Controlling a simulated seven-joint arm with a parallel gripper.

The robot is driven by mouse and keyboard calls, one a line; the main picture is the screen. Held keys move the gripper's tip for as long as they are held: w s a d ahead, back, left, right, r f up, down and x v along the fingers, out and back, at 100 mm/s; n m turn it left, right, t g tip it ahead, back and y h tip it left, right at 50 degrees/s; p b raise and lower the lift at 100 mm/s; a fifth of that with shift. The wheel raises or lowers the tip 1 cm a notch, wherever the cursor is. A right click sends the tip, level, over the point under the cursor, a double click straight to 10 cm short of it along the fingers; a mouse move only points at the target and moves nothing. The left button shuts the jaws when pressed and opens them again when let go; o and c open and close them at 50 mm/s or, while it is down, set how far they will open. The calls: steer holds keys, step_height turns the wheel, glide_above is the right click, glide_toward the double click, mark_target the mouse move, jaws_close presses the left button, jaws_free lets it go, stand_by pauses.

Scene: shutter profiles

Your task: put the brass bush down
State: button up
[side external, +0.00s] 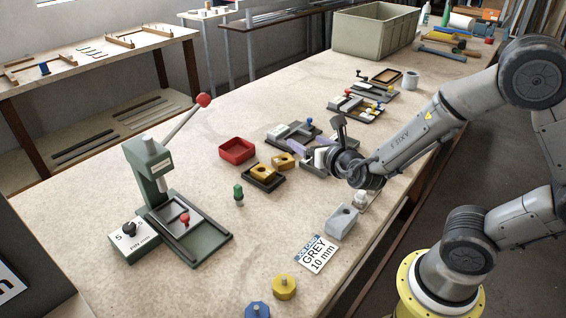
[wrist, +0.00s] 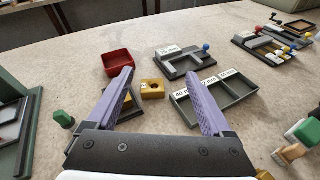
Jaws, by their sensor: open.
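A small brass block with a round dark hole, the likely brass bush (wrist: 152,89), sits on the bench. It also shows in the side view (side external: 284,160), beside a dark tray (side external: 265,185). A second brass piece (side external: 262,172) lies in that tray; in the wrist view the tray is partly hidden by my left finger.
A grey compartment tray (wrist: 235,101) with mm labels is by my right finger. A red bin (side external: 237,150), a grey fixture (wrist: 183,65) and a green-knobbed piece (side external: 239,194) stand nearby. A green lever press (side external: 150,180) is at left. Bare bench lies in front.

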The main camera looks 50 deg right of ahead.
steer(key=f, duration=0.2)
steer(key=a+f+n, duration=0.1)
steer(key=f, duration=0.1)
steer(key=s+a+f+n+y, duration=0.1)
steer(key=f, duration=0.2)
steer(key=shift+g, duration=0.4)
steer(key=shift+w+d, duration=0.1)
steer(key=shift+w, duration=0.3)
glide_toward(282, 158)
steer(key=x, duration=0.2)
steer(key=shift+w+f, duration=0.25)
steer(key=shift+w, duration=0.1)
steer(key=shift+x, duration=1)
steer(key=x, duration=0.3)
steer(key=shift+d+f, duration=0.15)
steer(key=shift+f, duration=0.05)
steer(key=shift+w+d, duration=0.15)
steer(key=shift+w, duration=0.35)
steer(key=shift+r, duration=0.15)
jaws_close()
